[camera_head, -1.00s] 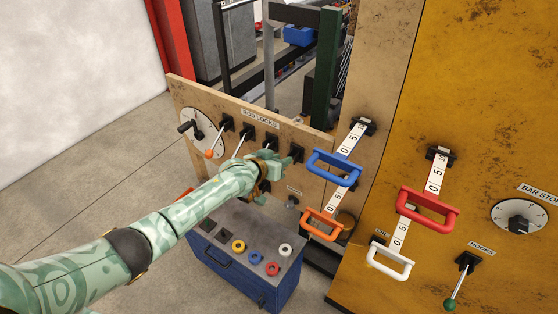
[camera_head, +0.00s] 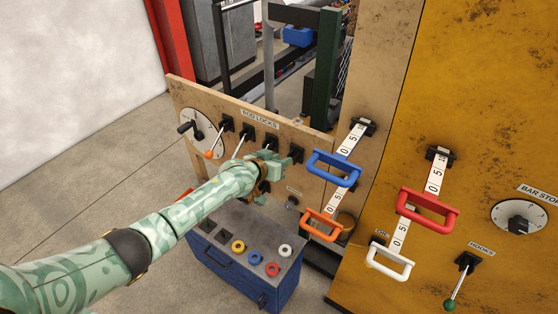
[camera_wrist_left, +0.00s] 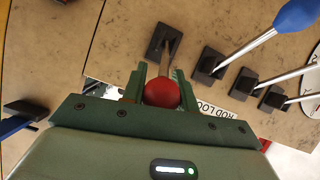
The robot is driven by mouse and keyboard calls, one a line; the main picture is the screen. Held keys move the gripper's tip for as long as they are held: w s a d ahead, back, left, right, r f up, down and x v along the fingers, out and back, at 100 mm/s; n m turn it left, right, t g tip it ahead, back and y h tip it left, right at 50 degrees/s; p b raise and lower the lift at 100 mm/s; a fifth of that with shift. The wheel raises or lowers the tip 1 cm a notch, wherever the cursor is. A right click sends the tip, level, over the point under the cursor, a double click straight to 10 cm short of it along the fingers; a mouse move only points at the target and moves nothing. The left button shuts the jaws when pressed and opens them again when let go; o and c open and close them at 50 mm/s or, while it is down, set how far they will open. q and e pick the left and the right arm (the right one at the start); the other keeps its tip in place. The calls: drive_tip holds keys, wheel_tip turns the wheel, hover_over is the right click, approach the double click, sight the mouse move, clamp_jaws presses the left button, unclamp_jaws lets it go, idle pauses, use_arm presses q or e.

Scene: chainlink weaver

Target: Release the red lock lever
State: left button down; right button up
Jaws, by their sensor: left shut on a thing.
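The red lock lever's round red knob (camera_wrist_left: 161,93) sits between the two fingers of my left gripper (camera_wrist_left: 160,88) in the left wrist view. The gripper is shut on it. The lever's short metal shaft runs up from the knob to its black mount (camera_wrist_left: 163,43) on the panel. In the head view my left gripper (camera_head: 278,166) is at the right end of the row of rod lock levers, and it hides the red knob there. My right gripper is not in view.
Other lock levers stand beside the red one, including one with a blue knob (camera_wrist_left: 297,15) and one with an orange knob (camera_head: 208,154). Blue (camera_head: 333,167) and orange (camera_head: 322,226) pull handles hang to the right. A blue cabinet (camera_head: 238,262) stands below.

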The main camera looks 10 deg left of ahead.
use_arm(q)
drive_tip(key=shift+w+r, duration=0.1)
drive_tip(key=shift+r, duration=0.1)
drive_tip(key=c, duration=1.1)
unclamp_jaws()
drive_tip(key=shift+w+d+f, duration=0.1)
drive_tip(key=shift+f, duration=0.1)
drive_tip(key=shift+s+r, duration=0.2)
drive_tip(key=shift+s, duration=0.2)
drive_tip(key=p+v, duration=0.2)
drive_tip(key=v, duration=1.3)
drive_tip(key=shift+a, duration=0.25)
drive_tip(key=shift+s+r, duration=0.1)
drive_tip(key=shift+s, duration=0.05)
